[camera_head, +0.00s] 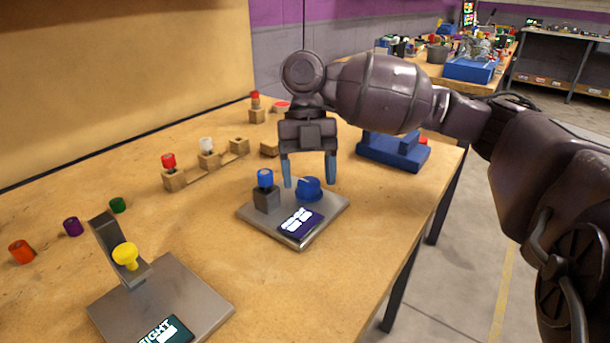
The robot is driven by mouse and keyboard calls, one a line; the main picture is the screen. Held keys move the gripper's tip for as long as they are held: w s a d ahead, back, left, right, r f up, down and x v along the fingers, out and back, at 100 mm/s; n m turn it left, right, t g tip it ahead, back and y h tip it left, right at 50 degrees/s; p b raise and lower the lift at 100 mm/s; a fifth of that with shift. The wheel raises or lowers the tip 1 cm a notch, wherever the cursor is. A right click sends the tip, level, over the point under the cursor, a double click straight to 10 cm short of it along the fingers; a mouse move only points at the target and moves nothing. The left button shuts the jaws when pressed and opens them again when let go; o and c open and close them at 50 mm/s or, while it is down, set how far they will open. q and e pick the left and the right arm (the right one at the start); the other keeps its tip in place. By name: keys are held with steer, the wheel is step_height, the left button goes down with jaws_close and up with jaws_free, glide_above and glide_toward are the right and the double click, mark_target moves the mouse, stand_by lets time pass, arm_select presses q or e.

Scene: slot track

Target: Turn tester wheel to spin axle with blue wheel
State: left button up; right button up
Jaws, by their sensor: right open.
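The tester is a grey plate (326,220) with a dark block, a small lit display (300,222) and a round blue tester wheel (308,190). The blue wheel (265,176) on its axle stands upright in the dark block (267,198), left of the tester wheel. My right gripper (309,182) is open and points down at the tester wheel. Its two blue fingertips appear on either side of the tester wheel; I cannot tell whether they touch it. My left gripper is not in view.
A second grey plate (185,295) with a tilted bracket and yellow knob (125,255) is at front left. Wooden blocks with red (168,160) and white (206,144) wheels stand behind. Loose coloured wheels lie at left. A blue stand (385,152) is at right, near the table edge.

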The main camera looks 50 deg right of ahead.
steer(key=shift+s+a+f, duration=0.1)
steer(key=shift+f, duration=0.25)
